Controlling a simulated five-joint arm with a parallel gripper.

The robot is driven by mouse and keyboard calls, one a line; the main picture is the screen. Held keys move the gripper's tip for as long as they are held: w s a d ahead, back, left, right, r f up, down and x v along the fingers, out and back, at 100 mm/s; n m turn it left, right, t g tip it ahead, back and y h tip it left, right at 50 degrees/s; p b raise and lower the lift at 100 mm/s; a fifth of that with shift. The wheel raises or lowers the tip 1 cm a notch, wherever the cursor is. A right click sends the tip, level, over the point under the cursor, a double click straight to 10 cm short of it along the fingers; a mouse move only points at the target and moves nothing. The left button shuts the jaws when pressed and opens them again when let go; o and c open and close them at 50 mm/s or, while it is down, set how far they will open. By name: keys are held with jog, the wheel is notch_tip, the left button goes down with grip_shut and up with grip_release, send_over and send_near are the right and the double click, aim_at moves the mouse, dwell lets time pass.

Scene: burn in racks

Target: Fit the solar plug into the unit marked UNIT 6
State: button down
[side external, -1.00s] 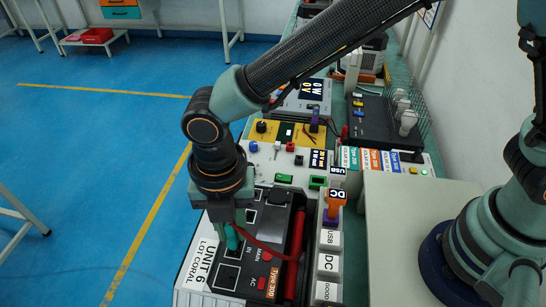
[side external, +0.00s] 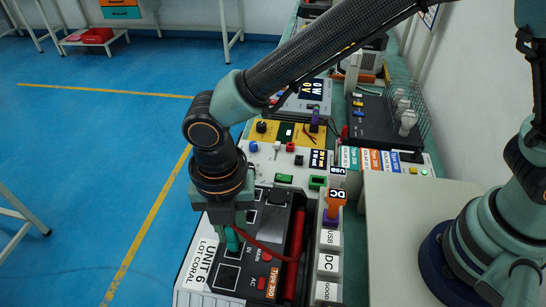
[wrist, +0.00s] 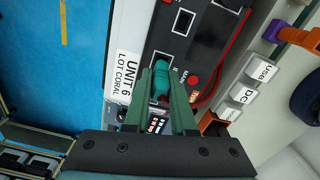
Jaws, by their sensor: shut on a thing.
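UNIT 6 is a black-topped box (side external: 270,218) with a white edge label (side external: 203,262) reading UNIT 6 LOT CORAL. Its top has several sockets, a socket marked IN, and red buttons; it also shows in the wrist view (wrist: 203,42). My gripper (side external: 230,228) points down over this top. It is shut on a teal plug (wrist: 161,80), which shows between the fingers in the wrist view and below them in the side view (side external: 233,241). The plug's lower end is at the panel near the IN marking. I cannot tell whether it sits inside a socket.
A red bar (side external: 296,240) and red cable (side external: 265,248) lie on the unit's right side. Right of it stand white blocks marked USB (side external: 330,239), DC (side external: 328,263) and GOOD, with an orange-and-purple plug (side external: 333,207). Instruments stand behind.

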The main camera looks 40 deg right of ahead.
jog(key=shift+f, duration=1.05)
jog(key=c, duration=0.7)
grip_release()
